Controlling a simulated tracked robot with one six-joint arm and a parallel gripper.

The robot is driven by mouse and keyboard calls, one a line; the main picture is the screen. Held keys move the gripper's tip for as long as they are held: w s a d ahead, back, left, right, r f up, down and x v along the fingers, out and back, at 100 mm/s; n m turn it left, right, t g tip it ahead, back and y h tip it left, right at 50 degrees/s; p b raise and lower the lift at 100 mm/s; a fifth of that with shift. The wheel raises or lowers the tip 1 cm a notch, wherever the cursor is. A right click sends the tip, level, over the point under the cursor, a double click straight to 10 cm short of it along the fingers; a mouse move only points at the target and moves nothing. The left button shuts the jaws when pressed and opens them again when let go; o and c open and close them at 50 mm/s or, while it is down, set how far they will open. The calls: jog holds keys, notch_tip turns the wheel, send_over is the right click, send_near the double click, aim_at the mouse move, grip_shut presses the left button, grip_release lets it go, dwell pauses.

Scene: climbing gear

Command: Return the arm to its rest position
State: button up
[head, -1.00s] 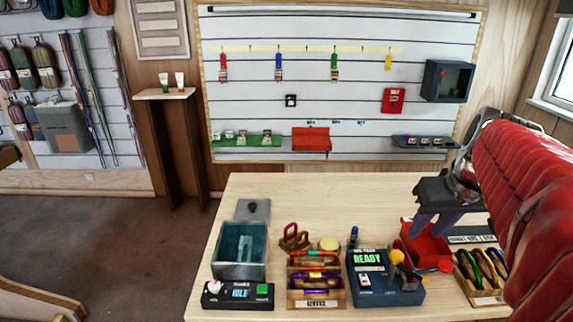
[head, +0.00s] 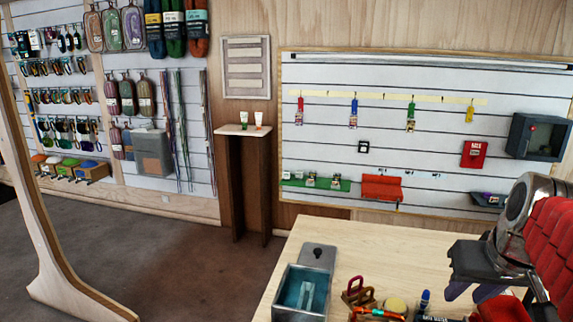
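My red-sleeved arm enters from the right edge in the head view. My gripper (head: 474,291), with a dark body and purple fingers, hangs at its end above the right part of the wooden bench (head: 365,252). Its two fingers point down and stand apart, with nothing seen between them. The fingertips lie close in the picture to a red tray (head: 503,308), which is partly hidden; I cannot tell the height between them.
A grey bin (head: 300,292), carabiners (head: 357,291) and a blue device (head: 432,318) are on the bench, some cut off below. A wooden post (head: 45,240) is at left; floor between is clear.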

jog(key=s+a+f+n, duration=0.1)
jog(key=s+a+f, duration=0.1)
jog(key=a, duration=0.3)
jog(key=s+a+f+n+y, duration=0.1)
jog(key=s+a+f, duration=0.2)
jog(key=a, duration=0.3)
jog(key=s+a+f, duration=0.2)
jog(key=a+f, duration=0.2)
jog(key=a, duration=0.2)
jog(key=shift+s+n, duration=0.2)
jog(key=shift+n, duration=0.2)
jog(key=shift+a+f, duration=0.1)
jog(key=shift+a, duration=0.05)
